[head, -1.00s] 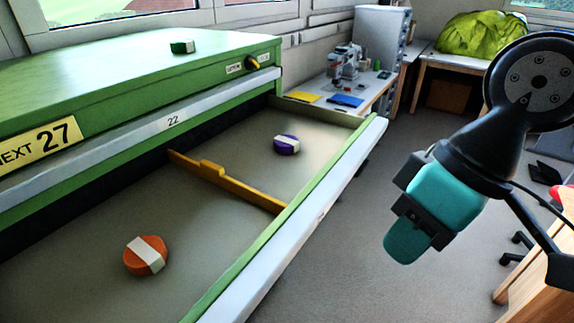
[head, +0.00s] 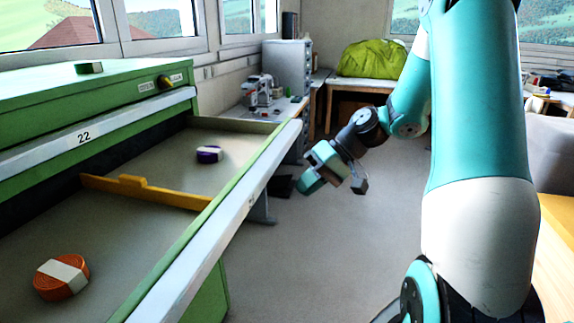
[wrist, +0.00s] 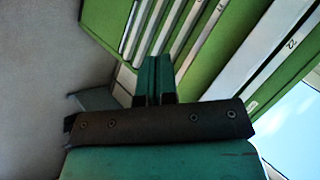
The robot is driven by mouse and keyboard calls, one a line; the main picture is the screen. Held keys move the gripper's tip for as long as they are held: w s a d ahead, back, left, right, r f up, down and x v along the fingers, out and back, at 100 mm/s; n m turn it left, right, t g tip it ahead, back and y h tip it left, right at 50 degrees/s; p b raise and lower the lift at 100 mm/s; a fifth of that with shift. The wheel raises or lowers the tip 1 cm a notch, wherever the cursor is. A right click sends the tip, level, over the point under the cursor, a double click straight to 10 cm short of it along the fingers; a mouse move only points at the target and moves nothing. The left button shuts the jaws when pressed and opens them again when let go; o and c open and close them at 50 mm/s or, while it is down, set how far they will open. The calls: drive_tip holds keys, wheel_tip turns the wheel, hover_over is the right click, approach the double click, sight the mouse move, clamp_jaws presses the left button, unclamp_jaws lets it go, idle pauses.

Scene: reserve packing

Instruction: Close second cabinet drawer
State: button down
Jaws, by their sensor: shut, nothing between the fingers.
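The green cabinet (head: 120,85) stands on the left. The drawer below the white strip labelled 22 (head: 84,137) is pulled out; its green and white front edge (head: 215,229) runs diagonally through the head view. My gripper (head: 308,184) is outside the drawer, right of the front's far end, apart from it and empty. In the wrist view my teal fingers (wrist: 155,80) are together, with the cabinet's green and white drawer fronts (wrist: 205,45) beyond them.
Inside the drawer are an orange roll (head: 62,277), a purple roll (head: 209,154) and a yellow divider (head: 145,190). A small green item (head: 89,68) lies on the cabinet top. Grey floor (head: 310,250) is free in front of the drawer. A wooden table edge (head: 555,235) is at right.

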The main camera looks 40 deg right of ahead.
drive_tip(key=w+d+r+m+t+p, duration=0.2)
drive_tip(key=d+r+m+t+p, duration=0.15)
drive_tip(key=d+m+t, duration=0.7)
drive_tip(key=w+a+f+n+g+p, duration=0.1)
drive_tip(key=w+a+f+g+p, duration=0.2)
drive_tip(key=w, duration=0.8)
drive_tip(key=shift+a+p, duration=0.9)
drive_tip(key=shift+a, duration=0.2)
drive_tip(key=shift+n, duration=0.25)
